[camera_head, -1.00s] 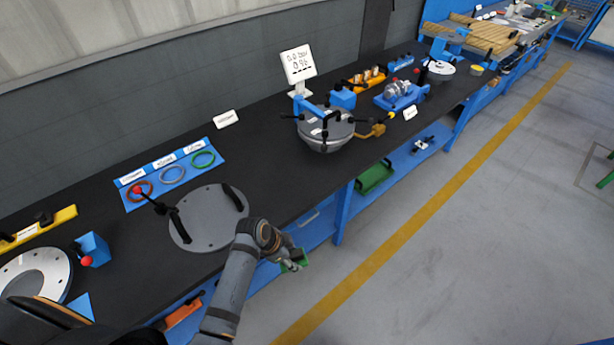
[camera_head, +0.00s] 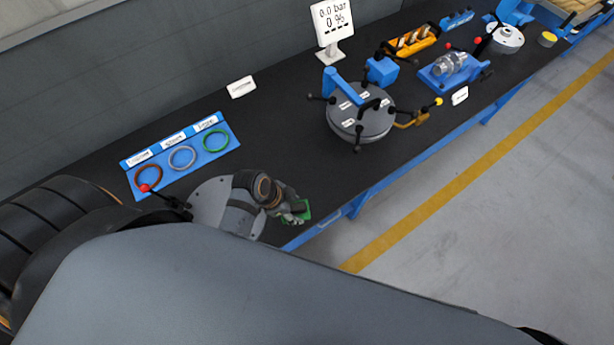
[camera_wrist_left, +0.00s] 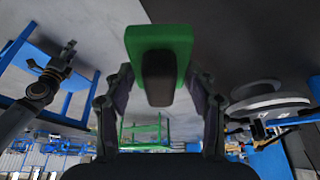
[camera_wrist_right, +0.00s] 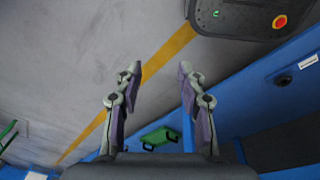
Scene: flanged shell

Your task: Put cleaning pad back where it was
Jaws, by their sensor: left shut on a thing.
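The cleaning pad is a green block with a black grip. It shows large in the left wrist view (camera_wrist_left: 180,40) and as a small green patch in the head view (camera_head: 305,208). My left gripper (camera_head: 290,208) is shut on its black grip, near the bench's front edge beside the grey round cover plate (camera_head: 212,195). My right gripper (camera_wrist_right: 159,75) is open and empty above the floor side of the bench; it is not seen in the head view. A green tray (camera_wrist_right: 160,137) shows beyond its fingers.
A blue mat (camera_head: 215,155) with three rings lies at the back left. The lidded round vessel (camera_head: 362,122), with clamps and handles, stands to the right. The pressure display (camera_head: 332,22) is behind it. Dark bench top between mat and vessel is clear.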

